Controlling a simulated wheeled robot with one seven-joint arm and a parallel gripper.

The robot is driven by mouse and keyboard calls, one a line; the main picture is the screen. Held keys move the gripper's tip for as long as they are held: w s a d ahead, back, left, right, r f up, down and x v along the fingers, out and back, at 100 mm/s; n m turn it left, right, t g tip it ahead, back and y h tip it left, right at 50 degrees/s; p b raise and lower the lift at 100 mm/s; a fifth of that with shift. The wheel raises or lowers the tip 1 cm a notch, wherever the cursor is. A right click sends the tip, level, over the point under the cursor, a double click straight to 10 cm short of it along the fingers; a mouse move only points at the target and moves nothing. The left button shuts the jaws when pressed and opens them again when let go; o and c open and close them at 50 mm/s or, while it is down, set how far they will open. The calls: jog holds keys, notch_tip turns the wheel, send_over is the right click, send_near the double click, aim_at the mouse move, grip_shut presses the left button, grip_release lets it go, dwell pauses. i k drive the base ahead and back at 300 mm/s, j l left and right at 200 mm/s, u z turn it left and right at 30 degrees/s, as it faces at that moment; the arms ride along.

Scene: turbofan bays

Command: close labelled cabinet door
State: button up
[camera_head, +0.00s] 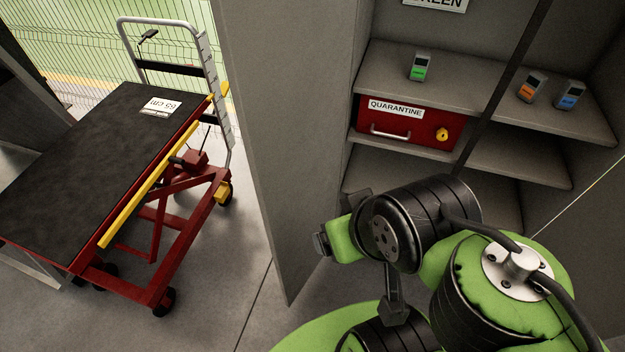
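A tall grey panel (290,140) stands out from the cabinet's left side towards me. It looks like a door standing open, but its hinge cannot be made out. My green and black arm is folded in front of the lower shelves. Its end, apparently my gripper (323,242), is near the panel's lower right. Contact and finger opening cannot be made out.
Shelves hold a green-screened device (419,67), an orange one (531,86) and a blue one (570,94). A red quarantine box (408,130) sits below. A dark diagonal bar (513,75) crosses the cabinet front. A red lift cart (90,150) stands left; bare floor (225,285) separates it from the panel.

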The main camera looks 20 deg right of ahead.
aim_at(287, 64)
jog(key=j+z, duration=0.75)
jog(key=j, duration=0.2)
jog(key=k+j+z, duration=0.1)
jog(key=j+z, duration=0.3)
jog(key=i+j+z, duration=0.15)
jog(key=j+z, duration=0.15)
jog(key=j, duration=0.15)
jog(key=j+z, duration=0.35)
jog(key=j+u, duration=0.3)
jog(key=u, duration=0.15)
jog(key=i+j+u, duration=0.1)
jog(key=j+u, duration=0.15)
jog(key=u, duration=0.25)
jog(key=i+j+u, duration=0.15)
jog(key=u, duration=0.3)
